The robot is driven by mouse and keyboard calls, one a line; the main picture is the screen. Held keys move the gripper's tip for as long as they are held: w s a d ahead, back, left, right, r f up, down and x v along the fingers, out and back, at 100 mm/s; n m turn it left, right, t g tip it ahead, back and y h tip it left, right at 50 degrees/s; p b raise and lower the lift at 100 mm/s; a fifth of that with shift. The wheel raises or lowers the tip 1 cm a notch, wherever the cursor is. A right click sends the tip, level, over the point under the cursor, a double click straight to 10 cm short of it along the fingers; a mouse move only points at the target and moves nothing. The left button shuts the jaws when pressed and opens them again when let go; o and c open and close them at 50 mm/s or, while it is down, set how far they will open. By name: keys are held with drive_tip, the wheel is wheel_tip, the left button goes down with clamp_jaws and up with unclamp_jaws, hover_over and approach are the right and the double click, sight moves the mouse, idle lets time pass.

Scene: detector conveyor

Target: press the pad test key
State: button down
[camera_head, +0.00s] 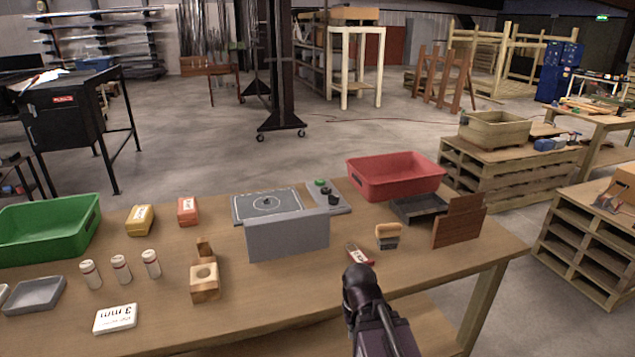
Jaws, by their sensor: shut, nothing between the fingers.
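A grey control panel (328,199) stands at the right end of the detector unit on the table. It bears a green button (320,183) and dark keys or knobs (332,196); their labels are too small to read, so I cannot tell which is the pad test key. Left of it lies a flat pad (267,205) with a ring mark, behind an upright grey plate (288,237). My gripper (357,275) is shut and empty at the table's front, nearer to me than the panel and apart from it.
A small red and white item (359,254) lies just beyond my gripper. A wood-handled block (388,236), brown board (460,224), dark tray (418,208) and red bin (395,177) stand to the right. A wooden holder (205,281) and several white bottles (121,269) stand left.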

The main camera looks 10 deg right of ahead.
drive_tip(key=shift+d+r, duration=0.1)
drive_tip(key=shift+d, duration=0.15)
